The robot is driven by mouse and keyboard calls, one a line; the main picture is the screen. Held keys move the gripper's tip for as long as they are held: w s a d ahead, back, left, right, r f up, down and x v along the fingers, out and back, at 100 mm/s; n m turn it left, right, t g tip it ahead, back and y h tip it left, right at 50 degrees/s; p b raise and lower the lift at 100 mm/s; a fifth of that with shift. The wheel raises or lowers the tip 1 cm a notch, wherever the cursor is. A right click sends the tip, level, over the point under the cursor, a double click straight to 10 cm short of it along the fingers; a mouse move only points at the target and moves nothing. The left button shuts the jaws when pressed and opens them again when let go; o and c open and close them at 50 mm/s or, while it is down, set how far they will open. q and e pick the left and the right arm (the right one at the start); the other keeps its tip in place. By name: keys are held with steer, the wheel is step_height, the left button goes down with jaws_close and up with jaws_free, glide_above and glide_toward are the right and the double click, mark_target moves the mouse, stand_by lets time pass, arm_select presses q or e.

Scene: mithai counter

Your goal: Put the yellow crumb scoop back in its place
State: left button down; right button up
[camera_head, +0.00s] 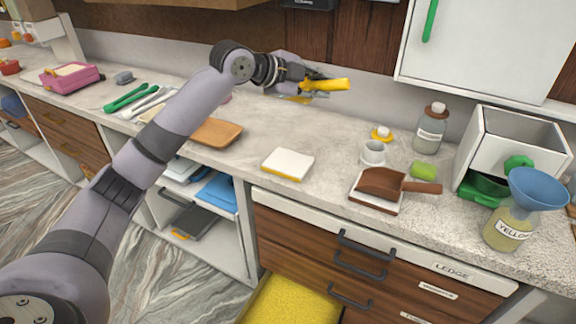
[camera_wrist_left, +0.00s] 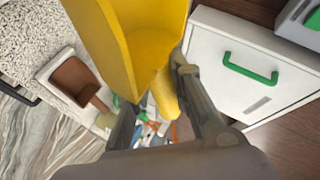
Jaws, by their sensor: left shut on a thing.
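The yellow crumb scoop (camera_head: 334,85) is held in the air above the back of the counter, near the wall. In the left wrist view, its open pan (camera_wrist_left: 125,40) fills the upper middle, and its handle (camera_wrist_left: 164,95) runs down between my fingers. My left gripper (camera_head: 305,87) is shut on that handle; its fingers (camera_wrist_left: 158,105) also show in the wrist view. A white square pad with a yellow front edge (camera_head: 288,164) lies bare on the counter. A brown scoop (camera_head: 385,183) rests on a similar pad with a brown edge. My right gripper is out of view.
A brown board (camera_head: 216,133) lies left of the pad. A drawer with yellow contents (camera_head: 290,302) stands open below.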

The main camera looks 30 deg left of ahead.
arm_select(q)
steer(key=shift+f, duration=0.3)
step_height(320, 180, down, 19)
steer(key=shift+f+p, duration=0.1)
steer(key=shift+p, duration=0.9)
steer(key=shift+f, duration=0.1)
steer(key=c, duration=1.4)
jaws_free()
steer(key=shift+c, duration=0.2)
